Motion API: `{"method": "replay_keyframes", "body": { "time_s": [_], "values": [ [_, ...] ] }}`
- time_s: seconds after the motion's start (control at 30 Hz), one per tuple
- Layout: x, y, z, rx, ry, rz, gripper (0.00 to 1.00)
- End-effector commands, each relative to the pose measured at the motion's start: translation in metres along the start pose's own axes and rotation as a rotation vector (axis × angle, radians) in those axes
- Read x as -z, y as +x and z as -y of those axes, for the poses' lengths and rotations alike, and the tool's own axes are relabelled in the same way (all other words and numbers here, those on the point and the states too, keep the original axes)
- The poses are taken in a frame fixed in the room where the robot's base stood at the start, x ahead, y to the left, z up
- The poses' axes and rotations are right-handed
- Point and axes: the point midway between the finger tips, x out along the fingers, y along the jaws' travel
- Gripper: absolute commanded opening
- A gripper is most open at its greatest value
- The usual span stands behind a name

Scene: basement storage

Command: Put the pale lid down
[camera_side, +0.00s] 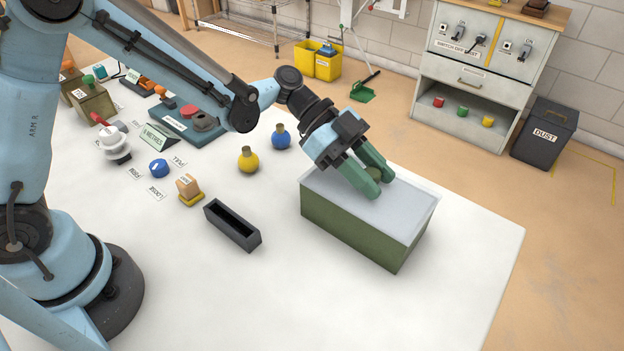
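The pale lid (345,203) is a flat grey-white panel with a small olive-green knob (375,174) on top. It covers the green box (350,232) near the right side of the white table, and I see no clear gap between lid and box. My gripper (375,186) reaches down from the upper left, tilted, with its two green fingers on either side of the knob. The fingers look closed on the knob, which fills the space between them. The inside of the box is hidden by the lid.
A narrow black open tray (232,226) lies left of the box. Yellow (248,160) and blue (281,137) round flasks stand behind it. The white table (330,310) is bare in front of the box.

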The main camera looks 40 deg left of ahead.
Motion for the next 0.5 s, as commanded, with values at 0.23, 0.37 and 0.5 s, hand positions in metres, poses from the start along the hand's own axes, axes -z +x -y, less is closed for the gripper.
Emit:
{"method": "replay_keyframes", "body": {
  "time_s": [0.23, 0.37, 0.5],
  "values": [
    [0.0, -0.0002, -0.0004, -0.001, 0.0, 0.0, 0.0],
    [0.0, -0.0003, -0.0005, -0.002, 0.0, 0.0, 0.0],
    [0.0023, -0.0015, -0.0005, -0.002, 0.0, 0.0, 0.0]
  ]
}}
